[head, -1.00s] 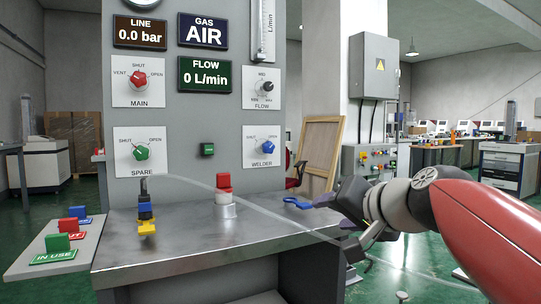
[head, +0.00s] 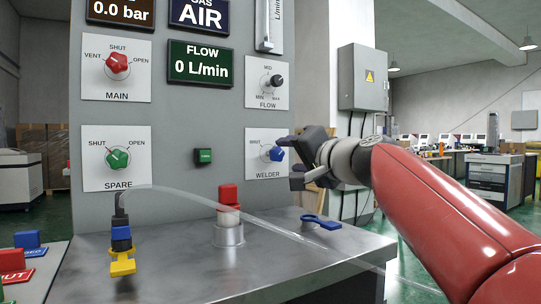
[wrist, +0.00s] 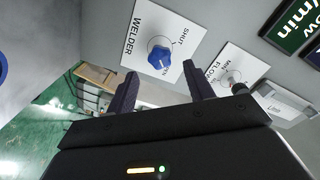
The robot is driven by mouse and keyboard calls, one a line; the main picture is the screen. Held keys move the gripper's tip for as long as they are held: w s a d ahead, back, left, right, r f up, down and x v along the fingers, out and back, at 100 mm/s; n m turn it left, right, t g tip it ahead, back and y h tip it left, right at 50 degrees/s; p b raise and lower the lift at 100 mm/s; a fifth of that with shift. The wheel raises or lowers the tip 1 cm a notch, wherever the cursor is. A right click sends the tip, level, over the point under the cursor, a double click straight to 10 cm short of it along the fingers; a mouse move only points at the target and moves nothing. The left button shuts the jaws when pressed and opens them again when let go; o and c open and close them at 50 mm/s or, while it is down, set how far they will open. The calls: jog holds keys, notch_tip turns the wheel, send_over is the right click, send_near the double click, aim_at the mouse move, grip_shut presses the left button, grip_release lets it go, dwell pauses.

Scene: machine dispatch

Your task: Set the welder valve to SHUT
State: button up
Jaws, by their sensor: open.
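The welder valve is a blue knob (head: 275,154) on a white plate marked SHUT at upper left and WELDER below. It also shows in the wrist view (wrist: 160,57), where its pale mark appears to lie toward the OPEN side. My gripper (head: 292,163) is just in front of the plate's right side and hides the OPEN label in the head view. In the wrist view the two dark fingers of my gripper (wrist: 160,77) are apart, with the knob ahead between them. Nothing is between the fingers, and they appear clear of the knob.
The FLOW knob (head: 275,81) is just above, with the red MAIN knob (head: 118,63) and green SPARE knob (head: 118,158) further left. A red-topped fitting (head: 229,215), a blue ring-shaped part (head: 320,222) and a hose with a yellow-blue connector (head: 122,245) are on the metal bench.

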aim_at(279, 155)
jog(key=p+x, duration=0.1)
jog(key=x, duration=0.5)
jog(key=shift+w+a+p, duration=0.3)
jog(key=shift+p, duration=0.05)
jog(key=c, duration=1)
jog(key=shift+o, duration=0.2)
